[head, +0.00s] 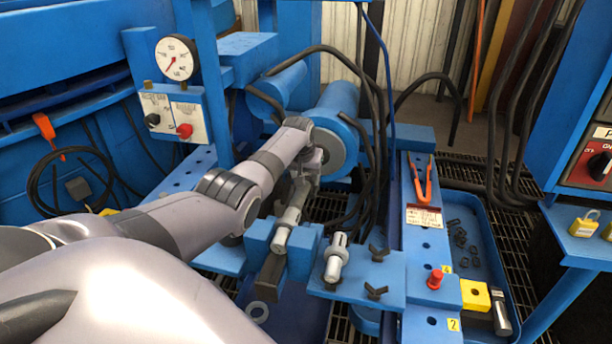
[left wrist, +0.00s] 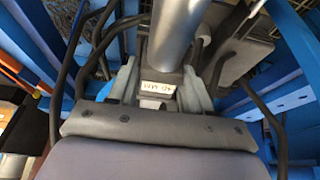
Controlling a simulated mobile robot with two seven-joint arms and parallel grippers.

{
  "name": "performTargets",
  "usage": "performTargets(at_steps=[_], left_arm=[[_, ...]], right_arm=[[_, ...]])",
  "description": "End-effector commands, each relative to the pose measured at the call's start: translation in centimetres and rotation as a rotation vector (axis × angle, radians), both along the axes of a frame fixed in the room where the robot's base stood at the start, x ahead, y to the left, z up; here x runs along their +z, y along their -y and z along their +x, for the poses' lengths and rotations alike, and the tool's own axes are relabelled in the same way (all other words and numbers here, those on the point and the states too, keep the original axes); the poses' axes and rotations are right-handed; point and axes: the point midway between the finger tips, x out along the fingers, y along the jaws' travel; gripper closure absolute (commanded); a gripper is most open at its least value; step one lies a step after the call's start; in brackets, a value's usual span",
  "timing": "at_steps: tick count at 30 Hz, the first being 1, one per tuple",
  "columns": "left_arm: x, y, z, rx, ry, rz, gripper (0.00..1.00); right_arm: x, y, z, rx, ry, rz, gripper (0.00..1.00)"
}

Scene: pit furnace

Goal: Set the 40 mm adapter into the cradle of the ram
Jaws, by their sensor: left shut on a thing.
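My left gripper (head: 302,192) is shut in front of the ram's grey round face (head: 327,150) on its blue cylinder (head: 338,103). A silver cylindrical adapter (head: 287,228) reaches from the fingers toward the viewer, over the blue cradle block (head: 258,240). Whether it rests in the cradle or hangs just above is unclear. In the left wrist view, the fingers (left wrist: 160,88) close on a grey piece with a small white label, too small to read. A silver cylinder (left wrist: 183,30) extends beyond it. A second silver adapter (head: 336,257) stands on the blue plate. My right gripper is out of view.
Black hoses (head: 376,130) hang beside the ram. Black wing screws (head: 376,292) stand on the plate. Right of it, a blue rail (head: 418,250) carries orange-handled pliers (head: 421,182) and a red knob (head: 435,279). A blue tray (head: 487,240) holds small dark parts and a yellow block.

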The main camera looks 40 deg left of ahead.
Motion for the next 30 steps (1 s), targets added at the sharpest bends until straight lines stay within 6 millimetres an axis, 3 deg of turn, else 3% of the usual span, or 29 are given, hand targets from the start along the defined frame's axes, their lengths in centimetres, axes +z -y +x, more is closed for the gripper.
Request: performTargets(at_steps=[5, 6, 9, 19, 30], left_arm=[[0.4, -0.1, 0.2, 0.0, 0.009, 0.002, 1.0], [0.4, -0.1, 0.2, 0.0, 0.009, 0.002, 0.48], [0.4, -0.1, 0.2, 0.0, 0.008, 0.002, 0.21], [0.0, 0.1, -0.1, -0.001, -0.004, -0.001, 0.21], [3.3, 0.5, -1.0, 0.0, 0.003, 0.001, 0.21]], right_arm=[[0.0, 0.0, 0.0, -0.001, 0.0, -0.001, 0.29], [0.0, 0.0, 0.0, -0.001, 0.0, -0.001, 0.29], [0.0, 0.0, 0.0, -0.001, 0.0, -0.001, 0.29], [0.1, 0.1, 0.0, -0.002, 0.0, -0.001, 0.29], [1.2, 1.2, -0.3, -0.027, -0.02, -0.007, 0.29]])
